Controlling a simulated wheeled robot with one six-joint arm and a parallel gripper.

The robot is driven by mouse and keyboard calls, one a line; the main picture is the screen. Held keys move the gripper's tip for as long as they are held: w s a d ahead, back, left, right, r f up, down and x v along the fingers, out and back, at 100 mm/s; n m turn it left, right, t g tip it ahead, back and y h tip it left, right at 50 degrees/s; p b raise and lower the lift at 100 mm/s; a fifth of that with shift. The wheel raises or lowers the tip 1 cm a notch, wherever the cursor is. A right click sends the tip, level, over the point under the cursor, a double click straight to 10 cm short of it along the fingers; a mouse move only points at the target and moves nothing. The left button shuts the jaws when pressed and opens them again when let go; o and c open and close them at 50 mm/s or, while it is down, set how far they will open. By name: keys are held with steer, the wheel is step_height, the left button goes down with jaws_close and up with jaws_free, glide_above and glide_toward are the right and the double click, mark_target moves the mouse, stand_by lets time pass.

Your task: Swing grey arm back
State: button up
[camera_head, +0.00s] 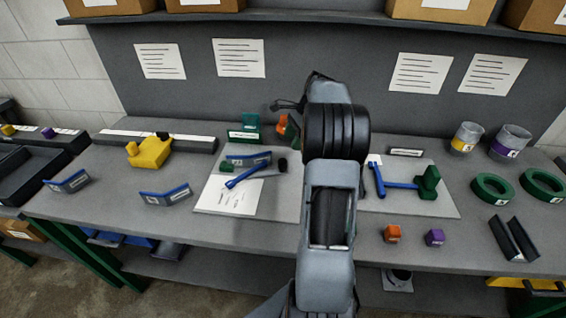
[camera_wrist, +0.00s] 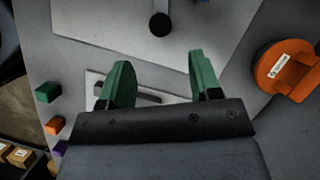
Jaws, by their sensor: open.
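In the head view a thin grey arm (camera_head: 264,173) ending in a black knob (camera_head: 281,164) lies over the left pale board (camera_head: 212,197), close to a blue bar (camera_head: 246,175). In the head view my own arm hides part of the bench and the fingertips are hard to make out.
An orange round piece (camera_wrist: 286,72) is right of my fingers in the wrist view. An orange block (camera_head: 391,234) and a purple block (camera_head: 434,237) sit near the bench front. A yellow piece (camera_head: 149,152) stands left.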

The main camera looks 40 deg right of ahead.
mark_target(283, 161)
steer(key=x, duration=1)
steer(key=shift+c, duration=0.4)
jaws_close()
